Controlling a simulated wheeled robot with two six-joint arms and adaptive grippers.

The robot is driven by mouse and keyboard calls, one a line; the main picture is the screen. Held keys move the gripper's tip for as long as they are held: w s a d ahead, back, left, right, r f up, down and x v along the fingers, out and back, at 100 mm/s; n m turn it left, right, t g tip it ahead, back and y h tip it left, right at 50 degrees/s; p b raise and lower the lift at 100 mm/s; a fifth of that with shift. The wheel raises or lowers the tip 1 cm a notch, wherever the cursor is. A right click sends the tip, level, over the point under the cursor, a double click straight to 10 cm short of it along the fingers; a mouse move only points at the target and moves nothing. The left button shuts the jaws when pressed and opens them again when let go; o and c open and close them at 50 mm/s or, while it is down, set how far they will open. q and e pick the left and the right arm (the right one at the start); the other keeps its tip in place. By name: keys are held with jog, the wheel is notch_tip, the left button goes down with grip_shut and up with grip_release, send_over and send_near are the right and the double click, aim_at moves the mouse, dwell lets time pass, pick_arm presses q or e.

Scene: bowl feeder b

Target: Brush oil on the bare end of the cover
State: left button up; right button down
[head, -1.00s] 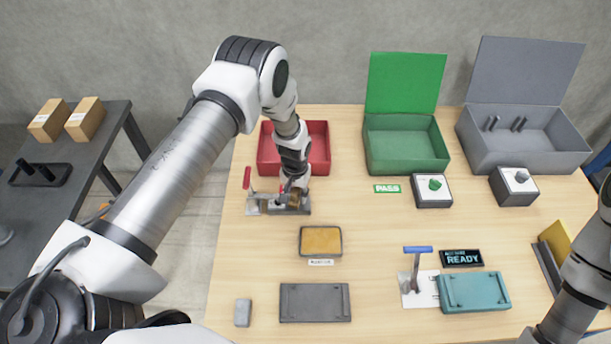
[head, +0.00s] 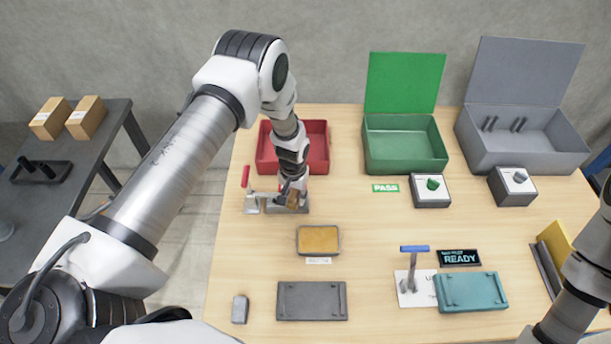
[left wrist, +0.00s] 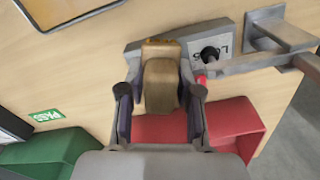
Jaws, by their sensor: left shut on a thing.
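My left gripper (head: 291,195) is shut on a brown block-shaped brush (left wrist: 160,92), which sits between both fingers in the left wrist view. The brush's paler end meets or overlaps a grey clamp fixture (left wrist: 137,58); whether it touches is unclear. In the head view the fixture (head: 274,209) lies in front of the red bin, with a red upright handle at its left. The cover cannot be made out clearly at the fixture, where the gripper and brush hide part of it. A tray with a yellow-orange pad (head: 319,239) stands nearer. My right gripper is out of view.
The red bin (head: 322,140) is just behind the fixture. A green open box (head: 402,163) and a grey open box (head: 520,158) stand at the back. A dark plate (head: 312,301) and a teal block (head: 471,292) lie in front.

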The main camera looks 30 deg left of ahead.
aim_at(294, 192)
pick_arm(q)
jog(key=shift+s+d, duration=0.15)
jog(key=shift+s, duration=0.2)
jog(key=shift+s+r+p, duration=0.1)
jog(key=shift+r+p, duration=0.3)
jog(key=shift+p, duration=0.3)
jog(key=shift+w+r+p, duration=0.2)
jog(key=shift+r+p, duration=0.25)
jog(key=shift+r, duration=0.1)
notch_tip(294, 192, up, 2)
jog(key=shift+s+r+p, duration=0.1)
jog(key=shift+r+p, duration=0.15)
jog(key=shift+p, duration=0.55)
jog(key=shift+r+p, duration=0.6)
jog(key=shift+r, duration=0.35)
jog(key=shift+f, duration=0.1)
